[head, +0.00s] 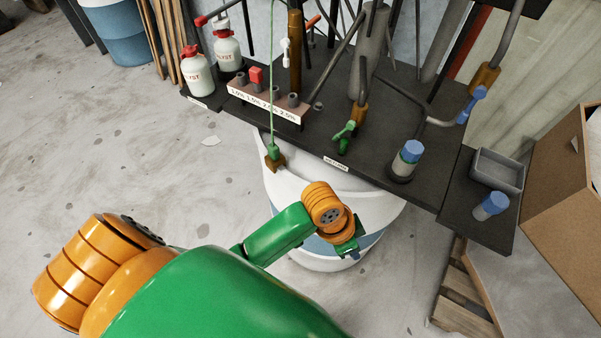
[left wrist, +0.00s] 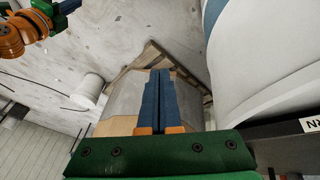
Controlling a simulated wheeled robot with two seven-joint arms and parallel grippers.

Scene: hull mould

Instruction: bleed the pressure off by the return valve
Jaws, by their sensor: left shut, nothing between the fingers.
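A valve with a brass body and a green lever (head: 345,137) stands on the dark bench top near its front edge. A small white label (head: 336,164) lies in front of it, too small to read surely. Part of a label (left wrist: 311,124) also shows in the left wrist view. My left gripper (head: 350,252) is in front of the bench, below its edge and over the white drum, apart from the valve. Its blue fingers (left wrist: 161,75) are shut and empty in the left wrist view. My right arm shows there at upper left; its fingers are not clear.
Another brass valve with a blue handle (head: 472,104) is on a pipe at right. Blue-capped fittings (head: 408,158) stand at the bench's right. The white drum (head: 281,194) sits under the front edge. A cardboard box (head: 563,190) stands at right. Floor at left is open.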

